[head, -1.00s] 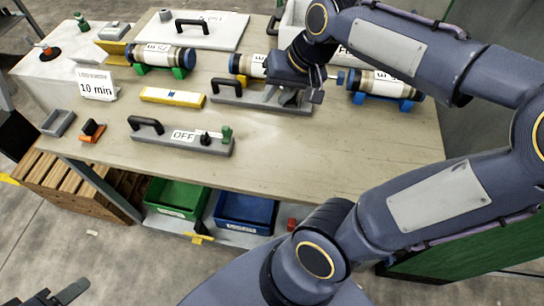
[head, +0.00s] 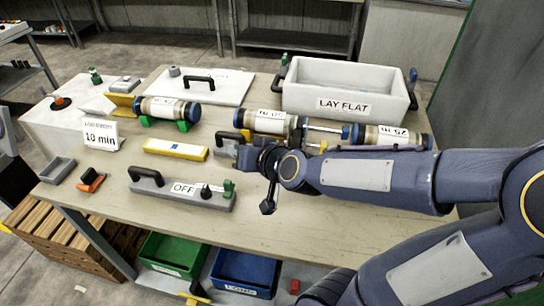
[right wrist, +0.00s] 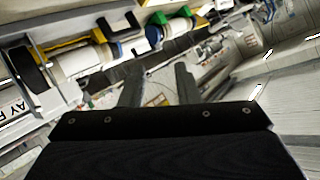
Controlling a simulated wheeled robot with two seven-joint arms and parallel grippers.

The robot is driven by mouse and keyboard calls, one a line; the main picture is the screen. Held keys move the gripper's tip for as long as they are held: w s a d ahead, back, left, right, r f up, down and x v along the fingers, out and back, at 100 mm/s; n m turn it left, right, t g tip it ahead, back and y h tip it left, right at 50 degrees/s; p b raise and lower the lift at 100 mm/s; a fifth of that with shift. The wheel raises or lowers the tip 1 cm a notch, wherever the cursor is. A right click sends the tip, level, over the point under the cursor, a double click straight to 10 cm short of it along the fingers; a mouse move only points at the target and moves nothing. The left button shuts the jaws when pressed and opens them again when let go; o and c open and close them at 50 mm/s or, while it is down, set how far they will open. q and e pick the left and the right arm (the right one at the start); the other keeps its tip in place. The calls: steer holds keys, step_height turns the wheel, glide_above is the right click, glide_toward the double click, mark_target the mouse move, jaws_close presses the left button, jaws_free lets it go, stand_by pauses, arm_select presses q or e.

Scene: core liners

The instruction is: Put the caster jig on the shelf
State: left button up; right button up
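No part in view is labelled as a caster jig, so I cannot tell which one it is. One grey plate with a black handle (head: 231,137) lies mid-bench, largely hidden by my right gripper and arm. Another grey plate marked OFF (head: 190,194), with a black handle, black knob and green knob, lies flat near the front edge. My right gripper (right wrist: 158,78) is open with nothing visible between its fingers; in the head view it is above the bench, right of the OFF plate. My left gripper is out of view. A lower shelf (head: 160,288) lies under the bench.
Green (head: 173,254) and blue (head: 245,271) bins stand under the bench. Labelled core tubes (head: 166,108) rest on coloured cradles. A white LAY FLAT tray (head: 345,88) stands at the back, and a yellow bar (head: 176,149) lies mid-bench. The front bench edge has bare room.

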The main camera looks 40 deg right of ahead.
steer(key=w+d+f+m+t+h+b, duration=0.1)
steer(key=w+d+f+m+h+b, duration=0.2)
steer(key=d+h, duration=0.45)
steer(key=m+g+h, duration=0.2)
steer(key=h, duration=0.5)
glide_toward(290, 120)
steer(key=x, duration=0.3)
steer(key=p+x, duration=0.1)
steer(key=x, duration=0.5)
steer(key=shift+w+d+f, duration=0.1)
steer(key=shift+d+f, duration=0.05)
steer(key=shift+w+d, duration=0.3)
steer(key=shift+d, duration=0.05)
jaws_close()
